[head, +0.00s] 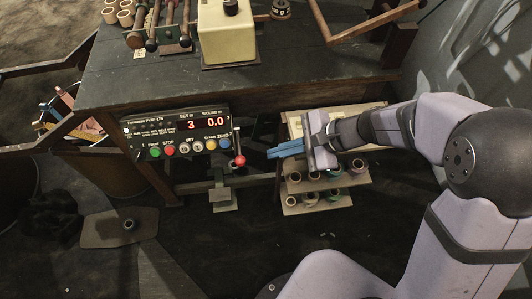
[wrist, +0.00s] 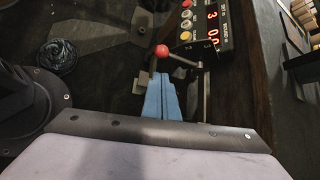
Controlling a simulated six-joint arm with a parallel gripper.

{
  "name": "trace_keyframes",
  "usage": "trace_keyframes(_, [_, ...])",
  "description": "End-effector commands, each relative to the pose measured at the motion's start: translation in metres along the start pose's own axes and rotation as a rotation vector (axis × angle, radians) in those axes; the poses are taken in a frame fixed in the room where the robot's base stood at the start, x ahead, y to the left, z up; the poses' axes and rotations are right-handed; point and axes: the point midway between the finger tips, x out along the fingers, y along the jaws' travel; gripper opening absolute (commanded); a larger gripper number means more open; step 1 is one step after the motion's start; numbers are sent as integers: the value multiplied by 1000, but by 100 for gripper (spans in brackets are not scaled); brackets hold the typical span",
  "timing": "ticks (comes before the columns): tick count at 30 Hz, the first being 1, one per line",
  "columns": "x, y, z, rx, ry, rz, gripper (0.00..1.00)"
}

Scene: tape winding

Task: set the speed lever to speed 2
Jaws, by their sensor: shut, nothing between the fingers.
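The speed lever is a thin dark rod (head: 238,142) with a red ball knob (head: 239,160) at its lower end. It sits at the right end of a black control panel (head: 175,134). My gripper (head: 269,154) has blue fingers, shut and empty, pointing left at the knob with a small gap. In the wrist view the red knob (wrist: 162,51) appears just beyond the shut fingertips (wrist: 160,76), and the rod (wrist: 185,61) runs right toward the panel (wrist: 208,27).
The panel's displays read 3 and 0.0, above several coloured buttons. A wooden rack (head: 318,207) of spools stands under my gripper. The dark bench (head: 130,75) is above, bearing a cream machine (head: 226,38). A foot pedal (head: 222,197) is below.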

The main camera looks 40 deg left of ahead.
Motion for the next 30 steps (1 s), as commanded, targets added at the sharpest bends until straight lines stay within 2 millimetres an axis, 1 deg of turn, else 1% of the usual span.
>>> trace_keyframes(5, [21, 2, 0, 0, -1, 5, 0])
trace_keyframes(12, [59, 2, -1, -2, 1, 5, 0])
trace_keyframes(18, [82, 1, -1, -3, 1, 3, 0])
trace_keyframes(24, [93, 1, 0, -2, 1, 2, 0])
trace_keyframes(30, [94, 1, 0, -2, 2, 1, 0])
